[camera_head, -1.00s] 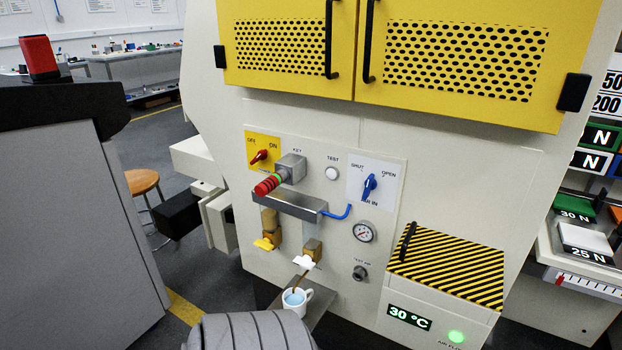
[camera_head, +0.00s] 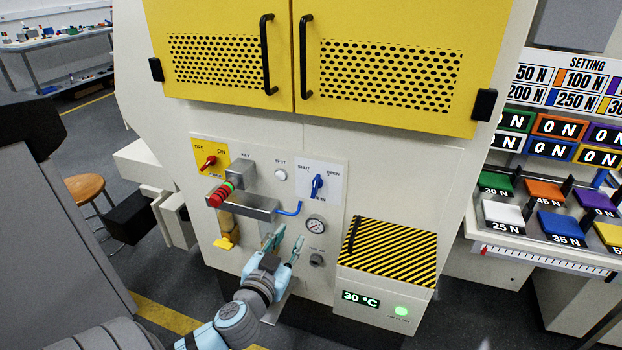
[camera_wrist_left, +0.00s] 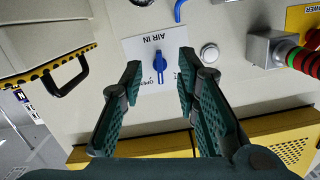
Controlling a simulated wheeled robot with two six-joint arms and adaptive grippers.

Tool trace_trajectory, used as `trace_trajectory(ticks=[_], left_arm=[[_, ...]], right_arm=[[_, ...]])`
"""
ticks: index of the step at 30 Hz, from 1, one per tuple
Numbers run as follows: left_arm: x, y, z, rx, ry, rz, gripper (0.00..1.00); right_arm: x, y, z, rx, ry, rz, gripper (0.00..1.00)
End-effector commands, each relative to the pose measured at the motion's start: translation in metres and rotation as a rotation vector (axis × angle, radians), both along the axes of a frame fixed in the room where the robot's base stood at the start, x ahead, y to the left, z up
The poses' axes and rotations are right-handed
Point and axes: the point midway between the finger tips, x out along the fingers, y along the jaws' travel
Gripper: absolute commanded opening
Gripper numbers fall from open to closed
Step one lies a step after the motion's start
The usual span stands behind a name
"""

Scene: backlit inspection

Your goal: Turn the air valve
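The air valve (camera_head: 317,186) is a blue lever on a white plate (camera_head: 306,195) marked SHUT, OPEN and AIR IN, on the front of the cream machine. Its lever stands roughly upright. It also shows in the left wrist view (camera_wrist_left: 160,63), where the picture is upside down. My left gripper (camera_head: 287,243) is below and left of the valve, open and empty. In the left wrist view the valve appears between the spread fingers (camera_wrist_left: 160,78), beyond their tips, with no contact visible. My right gripper is not in view.
A red-green key knob (camera_head: 221,193) and a steel box (camera_head: 248,208) stick out left of the valve. A pressure gauge (camera_head: 316,224) sits below it. A striped sloping cover (camera_head: 390,252) juts out at lower right. Yellow doors (camera_head: 375,60) hang above.

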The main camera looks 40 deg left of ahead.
Motion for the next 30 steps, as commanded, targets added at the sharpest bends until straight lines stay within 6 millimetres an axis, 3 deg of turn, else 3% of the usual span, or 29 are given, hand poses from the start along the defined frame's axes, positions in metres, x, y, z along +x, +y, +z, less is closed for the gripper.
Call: trace_trajectory(ticks=[1, 4, 8, 19, 24, 30], left_arm=[[-0.001, -0.006, 0.031, -0.006, -0.060, -0.012, 0.29], [0.001, -0.011, 0.057, -0.019, -0.124, -0.020, 0.29], [0.021, -0.004, 0.058, -0.020, -0.133, -0.020, 0.29], [0.115, 0.028, 0.056, -0.023, -0.129, -0.020, 0.29], [0.132, 0.034, 0.056, -0.022, -0.128, -0.021, 0.29], [0.134, 0.035, 0.056, -0.021, -0.127, -0.022, 0.29]], right_arm=[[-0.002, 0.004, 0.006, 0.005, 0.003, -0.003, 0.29], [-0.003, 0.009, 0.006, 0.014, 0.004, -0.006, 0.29], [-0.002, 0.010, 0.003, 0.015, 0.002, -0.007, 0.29], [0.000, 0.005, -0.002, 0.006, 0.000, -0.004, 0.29], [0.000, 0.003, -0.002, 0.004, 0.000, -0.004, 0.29], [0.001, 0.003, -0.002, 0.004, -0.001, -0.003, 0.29]])
